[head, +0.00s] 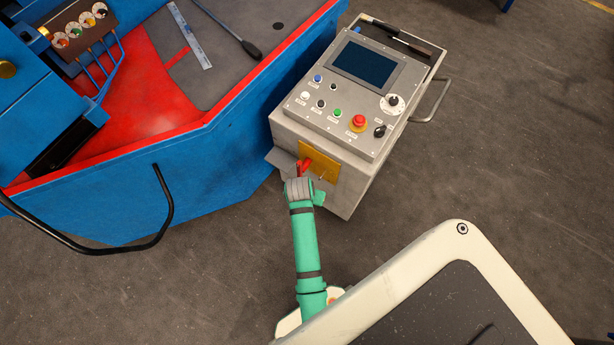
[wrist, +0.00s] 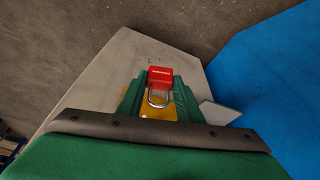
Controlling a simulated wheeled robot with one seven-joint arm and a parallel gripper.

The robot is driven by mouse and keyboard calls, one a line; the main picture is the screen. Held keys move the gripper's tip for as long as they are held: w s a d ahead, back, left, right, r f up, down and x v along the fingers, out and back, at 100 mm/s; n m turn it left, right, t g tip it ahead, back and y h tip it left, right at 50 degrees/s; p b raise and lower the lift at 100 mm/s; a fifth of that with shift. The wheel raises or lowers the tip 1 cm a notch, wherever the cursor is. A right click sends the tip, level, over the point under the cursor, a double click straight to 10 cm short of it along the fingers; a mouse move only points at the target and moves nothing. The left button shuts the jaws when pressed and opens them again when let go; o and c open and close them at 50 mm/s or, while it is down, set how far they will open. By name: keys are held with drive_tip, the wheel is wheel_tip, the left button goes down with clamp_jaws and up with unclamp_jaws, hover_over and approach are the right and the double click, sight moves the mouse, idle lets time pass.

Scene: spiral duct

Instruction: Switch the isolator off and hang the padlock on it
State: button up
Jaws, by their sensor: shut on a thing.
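A red padlock (wrist: 160,76) with a silver shackle (wrist: 158,98) is between the green fingers of my gripper (wrist: 161,85), which is shut on it. The shackle points down in the wrist view, over a yellow plate (wrist: 155,113). In the head view, my gripper is at the front face of the grey console, by the yellow isolator plate (head: 322,163). A red part (head: 304,166) shows in front of this plate; I cannot tell whether it is the isolator handle or the padlock. The handle's position and any lock hole are not clear.
The console (head: 335,120) has a screen, several buttons and a red mushroom button (head: 358,122) on top. A small grey ledge (head: 281,160) juts from its left side. A blue machine (head: 190,140) with a black hose stands close on the left.

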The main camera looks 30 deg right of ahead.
drive_tip(key=w+d+f, duration=0.1)
drive_tip(key=w+d, duration=0.1)
drive_tip(key=d, duration=0.4)
drive_tip(key=shift+w+d+f, duration=0.15)
drive_tip(key=shift+w+d, duration=0.1)
drive_tip(key=shift+d, duration=0.05)
idle(0.7)
idle(0.6)
drive_tip(key=o, duration=1.3)
drive_tip(key=shift+c, duration=0.2)
drive_tip(key=v, duration=1)
drive_tip(key=shift+r, duration=0.35)
drive_tip(key=shift+s+a, duration=0.1)
